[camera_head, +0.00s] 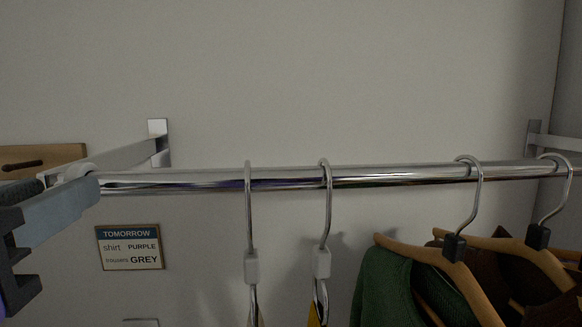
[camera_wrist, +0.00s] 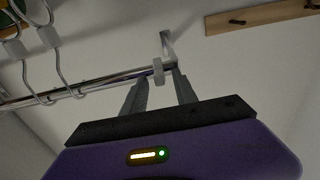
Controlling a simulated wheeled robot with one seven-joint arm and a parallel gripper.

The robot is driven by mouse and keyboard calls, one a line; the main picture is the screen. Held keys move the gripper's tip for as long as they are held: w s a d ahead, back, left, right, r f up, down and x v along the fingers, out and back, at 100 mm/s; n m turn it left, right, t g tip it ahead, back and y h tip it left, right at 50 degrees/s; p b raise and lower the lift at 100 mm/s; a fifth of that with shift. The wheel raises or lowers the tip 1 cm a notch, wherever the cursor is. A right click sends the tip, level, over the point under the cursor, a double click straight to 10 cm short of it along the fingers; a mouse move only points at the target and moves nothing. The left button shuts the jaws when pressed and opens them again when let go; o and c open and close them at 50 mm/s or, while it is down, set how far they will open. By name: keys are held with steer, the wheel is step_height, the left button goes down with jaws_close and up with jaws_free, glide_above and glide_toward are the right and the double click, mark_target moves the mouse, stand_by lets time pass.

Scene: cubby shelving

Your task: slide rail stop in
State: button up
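The rail stop is a pale collar (camera_wrist: 158,70) around the chrome rail (camera_wrist: 110,79) near its bracket end. In the head view a white rounded piece (camera_head: 76,172), likely the same stop, shows at the rail's left end, partly hidden by my gripper. My gripper (camera_wrist: 161,74) is open, its two grey fingers pointing up at the rail. The stop shows between the fingertips, with a gap on each side. I cannot tell whether the tips reach fully around it. In the head view my gripper (camera_head: 85,190) is at the left edge, against the rail's end.
Two metal hangers (camera_head: 248,210) (camera_head: 325,210) hang mid-rail; wooden hangers with dark clothes (camera_head: 385,285) hang at right. A wall bracket (camera_head: 158,142) is behind the rail's left end. A sign reading "TOMORROW" (camera_head: 130,247) and a wooden peg board (camera_wrist: 262,16) are on the wall.

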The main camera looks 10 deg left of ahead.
steer(key=shift+w, duration=0.1)
jaws_close()
stand_by(1.4)
